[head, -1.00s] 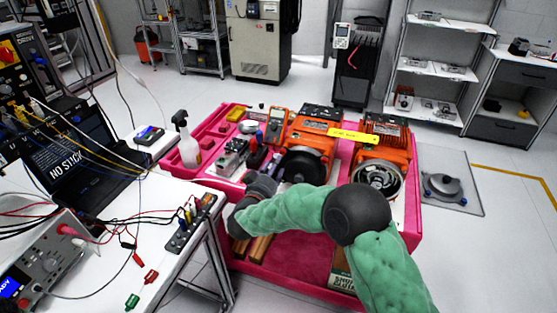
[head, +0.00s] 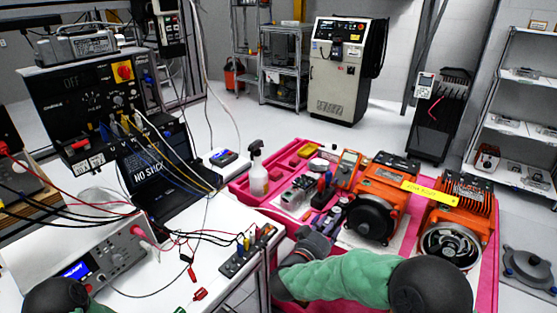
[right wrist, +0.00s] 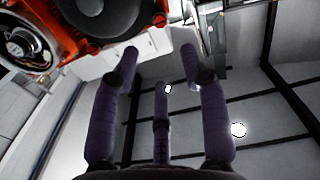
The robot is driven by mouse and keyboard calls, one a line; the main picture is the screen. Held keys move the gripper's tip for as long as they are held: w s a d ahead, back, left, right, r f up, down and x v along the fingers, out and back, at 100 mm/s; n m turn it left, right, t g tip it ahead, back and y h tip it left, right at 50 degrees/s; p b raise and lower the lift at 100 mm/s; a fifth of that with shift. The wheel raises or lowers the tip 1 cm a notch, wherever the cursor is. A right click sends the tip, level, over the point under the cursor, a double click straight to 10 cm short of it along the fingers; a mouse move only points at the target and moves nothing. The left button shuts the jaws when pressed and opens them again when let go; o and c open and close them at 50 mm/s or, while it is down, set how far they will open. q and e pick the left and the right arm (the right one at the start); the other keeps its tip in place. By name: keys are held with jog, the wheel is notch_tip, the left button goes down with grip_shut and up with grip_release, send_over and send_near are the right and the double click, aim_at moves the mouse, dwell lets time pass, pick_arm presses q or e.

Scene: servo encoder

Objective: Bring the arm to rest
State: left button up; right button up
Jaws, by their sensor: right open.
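My right arm, in a green sleeve, reaches in from the bottom right of the head view. Its gripper (head: 334,214) is over the pink cart (head: 290,152), in front of the tools. In the right wrist view my right gripper (right wrist: 160,62) has its purple fingers spread, with nothing between them. Part of an orange motor unit shows beyond the fingers at the upper left there. My left gripper is not in view; a dark rounded joint with green sleeve at the bottom left appears to be my left arm.
Two orange motor units, the left one (head: 385,185) and the right one (head: 462,200), stand on the cart. A spray bottle (head: 258,172) stands at its left. A white bench (head: 190,255) with a laptop (head: 150,170), power supply and loose cables is on the left.

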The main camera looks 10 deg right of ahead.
jog(key=s+a+f+n+g+y, duration=0.1)
jog(key=a+f+n+y, duration=0.35)
jog(key=f, duration=0.85)
jog(key=s+a+f+n+g+y, duration=0.1)
jog(key=a+f+y, duration=0.55)
jog(key=f, duration=0.75)
jog(key=s+a+f+g+y, duration=0.3)
jog(key=s+f, duration=0.3)
jog(key=s, duration=0.5)
jog(key=s+a+f+g+y, duration=0.3)
jog(key=s+a+f+g, duration=0.2)
jog(key=s, duration=0.7)
notch_tip(320, 180, down, 3)
jog(key=shift+s+r+g+y, duration=0.2)
jog(key=shift+s+g+y, duration=0.1)
jog(key=shift+g, duration=0.4)
